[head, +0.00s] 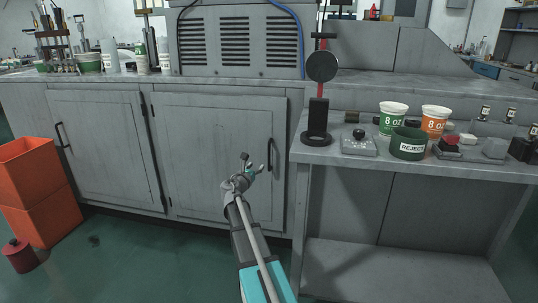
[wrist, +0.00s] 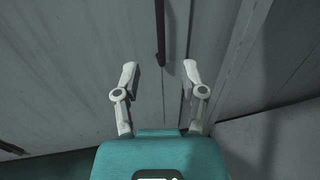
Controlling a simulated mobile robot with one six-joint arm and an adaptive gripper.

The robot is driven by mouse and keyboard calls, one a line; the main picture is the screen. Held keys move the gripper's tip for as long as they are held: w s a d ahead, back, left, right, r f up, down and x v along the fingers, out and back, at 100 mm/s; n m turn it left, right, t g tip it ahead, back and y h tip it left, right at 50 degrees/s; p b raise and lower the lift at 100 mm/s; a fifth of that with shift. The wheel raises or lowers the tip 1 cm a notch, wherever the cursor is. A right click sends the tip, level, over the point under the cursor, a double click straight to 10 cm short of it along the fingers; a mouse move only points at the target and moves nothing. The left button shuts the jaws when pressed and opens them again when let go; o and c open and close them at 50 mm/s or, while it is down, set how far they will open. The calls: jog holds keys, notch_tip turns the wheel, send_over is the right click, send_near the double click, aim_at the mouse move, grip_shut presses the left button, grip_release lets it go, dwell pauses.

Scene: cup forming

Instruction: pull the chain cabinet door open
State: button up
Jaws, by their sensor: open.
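The grey cabinet has a right door (head: 215,150) that looks shut, with a vertical black bar handle (head: 269,153) near its right edge. My gripper (head: 253,168) is in front of this door, just left of the handle in the head view. In the wrist view my gripper (wrist: 160,68) is open, its two pale fingers spread apart with nothing between the pads. The handle (wrist: 160,30) runs down from the top edge, in line with the gap between the fingertips. I cannot tell how far the fingertips are from it.
A left cabinet door (head: 100,145) with its own black handle (head: 63,135) is also shut. Orange bins (head: 40,195) and a red can (head: 20,256) stand on the floor at left. A grey side table (head: 410,168) with cups juts out at right. Green floor lies below.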

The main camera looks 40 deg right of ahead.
send_over(269, 168)
jog(key=shift+w+d, duration=0.2)
jog(key=shift+w, duration=0.05)
dwell(0.6)
grip_shut()
dwell(0.3)
